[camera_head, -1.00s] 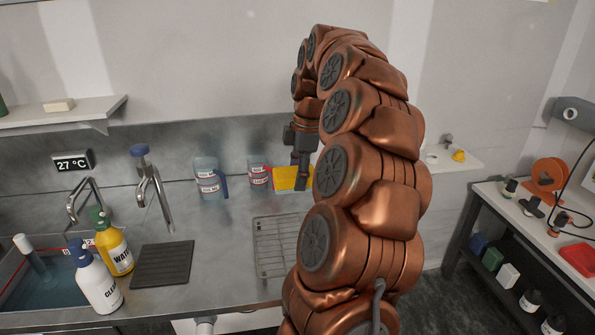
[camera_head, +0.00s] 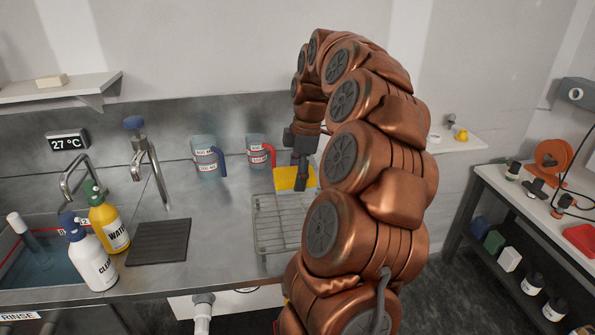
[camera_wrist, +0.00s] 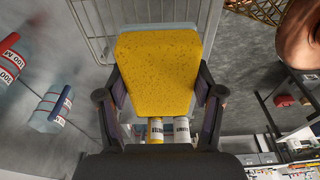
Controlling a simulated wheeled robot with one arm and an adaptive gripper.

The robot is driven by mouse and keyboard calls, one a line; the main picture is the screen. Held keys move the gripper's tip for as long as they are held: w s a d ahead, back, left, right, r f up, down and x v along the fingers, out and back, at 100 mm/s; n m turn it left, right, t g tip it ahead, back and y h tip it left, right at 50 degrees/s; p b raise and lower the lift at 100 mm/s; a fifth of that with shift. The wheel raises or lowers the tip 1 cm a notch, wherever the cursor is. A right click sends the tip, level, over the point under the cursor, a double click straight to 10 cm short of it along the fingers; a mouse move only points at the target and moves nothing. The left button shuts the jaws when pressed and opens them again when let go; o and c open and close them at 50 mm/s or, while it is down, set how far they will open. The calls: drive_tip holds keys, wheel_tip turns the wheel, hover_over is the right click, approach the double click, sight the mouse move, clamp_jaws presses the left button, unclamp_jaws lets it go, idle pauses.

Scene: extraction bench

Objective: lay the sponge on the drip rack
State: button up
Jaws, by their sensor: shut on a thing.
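The yellow sponge (camera_wrist: 158,72) is held between the two fingers of my gripper (camera_wrist: 158,105) in the wrist view, and a pale layer shows along its far edge. In the head view the sponge (camera_head: 293,179) is at the fingertips of my gripper (camera_head: 301,182), over the back edge of the drip rack. The wire drip rack (camera_head: 275,222) stands on the steel bench, its right part hidden behind my arm. The rack's wires (camera_wrist: 100,35) also show beyond the sponge in the wrist view. I cannot tell the sponge's exact height above the rack.
Two measuring jugs, one grey-blue handled (camera_head: 207,158) and one red-handled (camera_head: 260,152), stand behind and left of the rack. A dark ribbed mat (camera_head: 160,241), a yellow bottle (camera_head: 109,228) and a white bottle (camera_head: 91,257) are at the left by the sink.

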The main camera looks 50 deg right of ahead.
sight(295, 172)
drive_tip(key=shift+f+b, duration=3.3)
drive_tip(key=shift+f, duration=2.7)
drive_tip(key=o, duration=1.1)
drive_tip(key=shift+o, duration=0.4)
drive_tip(key=shift+r+p, duration=3.3)
drive_tip(key=shift+r, duration=4.7)
